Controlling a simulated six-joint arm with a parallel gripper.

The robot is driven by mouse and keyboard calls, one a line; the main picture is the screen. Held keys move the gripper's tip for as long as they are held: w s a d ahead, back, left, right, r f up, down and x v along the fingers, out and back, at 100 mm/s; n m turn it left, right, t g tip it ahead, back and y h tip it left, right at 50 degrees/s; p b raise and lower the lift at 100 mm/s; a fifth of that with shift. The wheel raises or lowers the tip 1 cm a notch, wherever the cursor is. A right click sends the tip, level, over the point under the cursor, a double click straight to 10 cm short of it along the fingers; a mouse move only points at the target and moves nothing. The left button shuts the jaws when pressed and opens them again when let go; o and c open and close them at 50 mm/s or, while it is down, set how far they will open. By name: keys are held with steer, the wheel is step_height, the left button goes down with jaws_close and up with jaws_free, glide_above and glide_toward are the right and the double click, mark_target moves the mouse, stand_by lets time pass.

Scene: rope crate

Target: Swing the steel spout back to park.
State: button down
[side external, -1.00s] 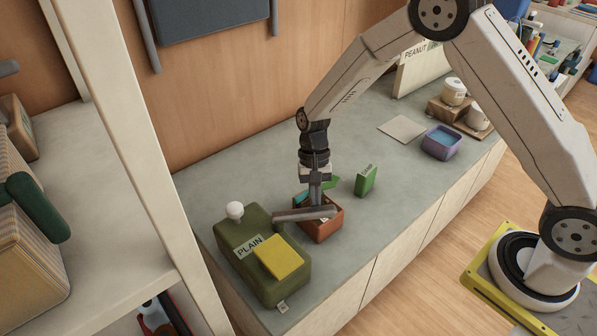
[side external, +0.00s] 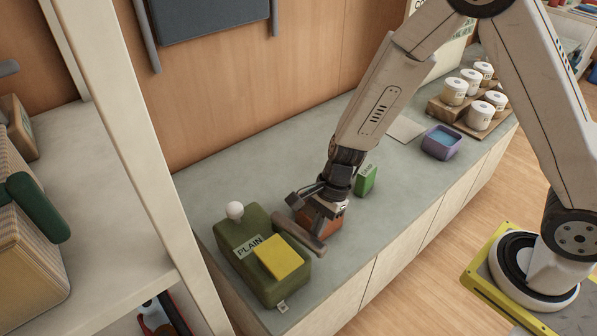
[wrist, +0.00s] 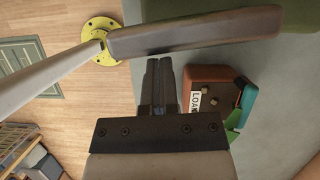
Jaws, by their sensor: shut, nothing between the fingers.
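The steel spout is a grey-brown bar (side external: 303,232) reaching from the green PLAIN dispenser (side external: 235,240) toward the counter's front edge. In the wrist view, the spout (wrist: 195,32) crosses the top of the picture. My gripper (wrist: 161,62) is shut and empty, and its fingertips sit close beside the spout's side. I cannot tell whether they touch it. In the side view my gripper is tilted, low behind the spout, with its fingers largely hidden. The dispenser also shows at the top right of the wrist view (wrist: 303,14).
In the side view the crate (side external: 335,219) is partly covered. A green box (side external: 366,181) stands behind it. The purple tub (side external: 441,143) is further right.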

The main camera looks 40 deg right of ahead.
steer(key=shift+s+a, duration=0.25)
steer(key=shift+a, duration=0.3)
stand_by(0.4)
steer(key=d+r, duration=0.7)
steer(key=r, duration=0.2)
steer(key=shift+d+r, duration=0.15)
steer(key=shift+d, duration=0.2)
stand_by(0.4)
